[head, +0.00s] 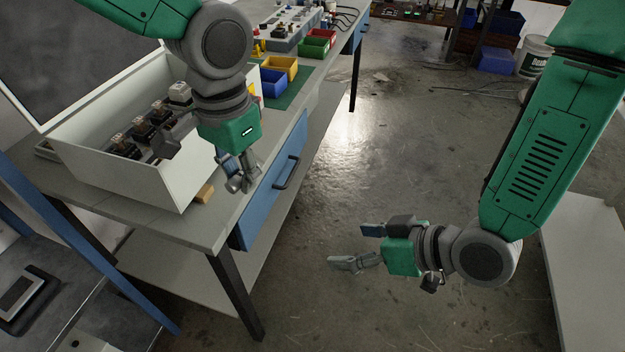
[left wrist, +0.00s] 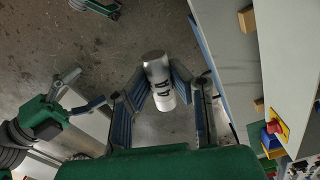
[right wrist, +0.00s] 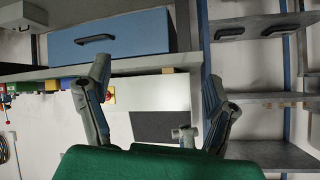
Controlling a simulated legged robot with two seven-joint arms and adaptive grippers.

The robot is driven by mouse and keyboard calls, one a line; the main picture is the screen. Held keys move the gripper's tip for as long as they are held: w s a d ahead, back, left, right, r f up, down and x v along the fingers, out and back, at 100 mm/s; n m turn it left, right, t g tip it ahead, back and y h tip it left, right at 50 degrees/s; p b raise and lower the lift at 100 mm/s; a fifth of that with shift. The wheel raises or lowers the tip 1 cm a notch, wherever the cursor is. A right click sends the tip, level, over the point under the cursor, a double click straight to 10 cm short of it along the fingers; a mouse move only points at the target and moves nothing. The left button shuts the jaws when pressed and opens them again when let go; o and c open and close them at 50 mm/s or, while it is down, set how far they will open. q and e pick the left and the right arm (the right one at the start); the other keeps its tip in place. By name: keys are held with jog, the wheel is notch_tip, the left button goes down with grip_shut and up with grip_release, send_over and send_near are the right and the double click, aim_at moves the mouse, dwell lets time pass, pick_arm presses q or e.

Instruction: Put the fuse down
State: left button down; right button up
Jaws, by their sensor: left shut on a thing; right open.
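The fuse (left wrist: 158,78) is a silver cylinder with black lettering, seen in the left wrist view. My left gripper (left wrist: 162,88) is shut on it, with a finger on each side. In the head view my left gripper (head: 240,180) is near the front edge of the workbench, in front of the white box; the fuse is hard to make out there. My right gripper (head: 356,247) is open and empty over the floor, away from the bench. Its spread fingers also show in the right wrist view (right wrist: 155,105).
The workbench (head: 180,218) carries an open white box (head: 125,172) with several dark fuse holders inside. A small wooden block (head: 205,194) lies by the box. Blue (head: 273,83), yellow (head: 280,67), red and green bins stand further back. A blue drawer (head: 270,195) is under the bench top.

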aim_at(239, 178)
jog(key=w+a+r+n+y, duration=0.1)
jog(key=a+r+n+y, duration=0.25)
jog(key=r, duration=0.35)
jog(key=w+a+r+n+y, duration=0.1)
jog(key=a+r+n+y, duration=0.1)
jog(key=a+r, duration=0.35)
pick_arm(q)
jog(key=shift+a, duration=0.1)
pick_arm(e)
jog(key=x, duration=0.6)
jog(key=r+x, duration=0.1)
jog(key=x, duration=0.2)
jog(key=shift+w+a, duration=0.35)
jog(key=shift+w, duration=0.1)
jog(key=c, duration=1.3)
pick_arm(q)
jog(key=c, duration=1.4)
grip_release()
pick_arm(e)
jog(key=shift+o, duration=0.2)
pick_arm(q)
jog(key=shift+r, duration=0.1)
